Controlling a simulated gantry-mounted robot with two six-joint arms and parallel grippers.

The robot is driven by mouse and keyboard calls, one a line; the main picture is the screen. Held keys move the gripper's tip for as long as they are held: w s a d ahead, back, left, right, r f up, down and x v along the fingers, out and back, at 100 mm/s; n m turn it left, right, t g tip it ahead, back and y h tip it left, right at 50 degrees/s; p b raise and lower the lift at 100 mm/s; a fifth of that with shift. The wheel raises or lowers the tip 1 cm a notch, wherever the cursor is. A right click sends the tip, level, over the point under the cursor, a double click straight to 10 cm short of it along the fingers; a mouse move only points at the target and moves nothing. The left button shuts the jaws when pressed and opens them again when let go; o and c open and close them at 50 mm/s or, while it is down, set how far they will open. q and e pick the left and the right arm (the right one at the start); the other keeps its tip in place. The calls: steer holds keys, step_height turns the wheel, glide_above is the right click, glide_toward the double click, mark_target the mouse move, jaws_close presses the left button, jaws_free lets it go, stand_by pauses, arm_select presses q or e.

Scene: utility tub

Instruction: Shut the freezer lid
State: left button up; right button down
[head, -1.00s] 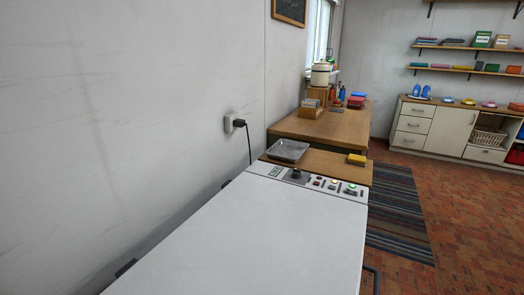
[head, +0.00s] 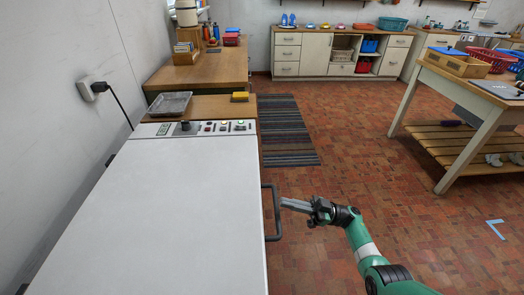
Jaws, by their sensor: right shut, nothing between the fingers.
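The freezer lid (head: 175,205) is a large flat white panel at the left of the head view. It lies flat and looks level with the control strip behind it; any gap under its edge is hidden from above. A dark handle (head: 277,212) sticks out from the freezer's right side. My right gripper (head: 283,203) is shut and empty, with its fingertips pointing left, close beside the handle. I cannot tell whether they touch. My left gripper is out of view.
The control strip (head: 160,130) has a dark knob and lit buttons. A wooden counter (head: 215,106) with a grey tray (head: 169,104) and a yellow sponge (head: 240,97) stands behind. A striped rug (head: 285,130) and open brick floor lie right; a wooden table (head: 455,85) stands farther right.

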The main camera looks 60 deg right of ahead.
steer(key=b+v, duration=0.5)
steer(key=v, duration=0.4)
steer(key=shift+d+f, duration=0.2)
steer(key=shift+d, duration=0.15)
steer(key=shift+s, duration=0.1)
